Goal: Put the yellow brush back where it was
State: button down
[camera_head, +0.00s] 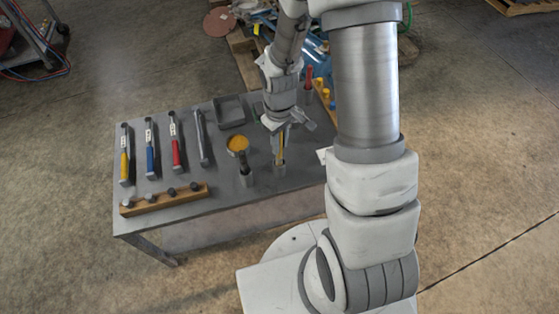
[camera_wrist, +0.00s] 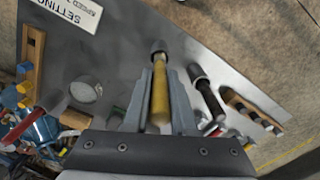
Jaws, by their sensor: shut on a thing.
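The yellow brush (camera_wrist: 160,95) is between the two fingers of my gripper (camera_wrist: 160,100), which is shut on its handle. In the head view the yellow brush (camera_head: 281,150) stands roughly upright under my gripper (camera_head: 282,133). Its lower end is at the mouth of a grey metal cup (camera_head: 279,171) on the table. The cup also shows beyond the fingertips in the wrist view (camera_wrist: 158,46). I cannot tell how far the brush reaches into it.
A cup with a black-handled tool (camera_head: 243,164) stands close to the left, and a red-handled one (camera_head: 309,77) farther back. A yellow-filled dish (camera_head: 238,143), a grey tray (camera_head: 230,108), several hammers (camera_head: 150,148) and a wooden rack (camera_head: 165,200) share the grey table (camera_head: 215,206).

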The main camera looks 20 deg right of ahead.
aim_at(280, 157)
jog(key=shift+f+b, duration=0.8)
jog(key=shift+f, duration=1.75)
jog(key=shift+f, duration=0.1)
jog(key=c, duration=0.7)
grip_release()
jog(key=shift+c, duration=0.2)
notch_tip(280, 157, up, 13)
jog(key=p, duration=0.4)
jog(key=shift+w, duration=0.1)
jog(key=s+r+m+t, duration=0.2)
jog(key=s+r, duration=0.5)
jog(key=r, duration=0.5)
jog(key=s+r+m+t, duration=0.3)
jog(key=s+r, duration=0.4)
jog(key=r, duration=0.5)
jog(key=shift+r+t, duration=0.15)
jog(key=shift+t, duration=0.15)
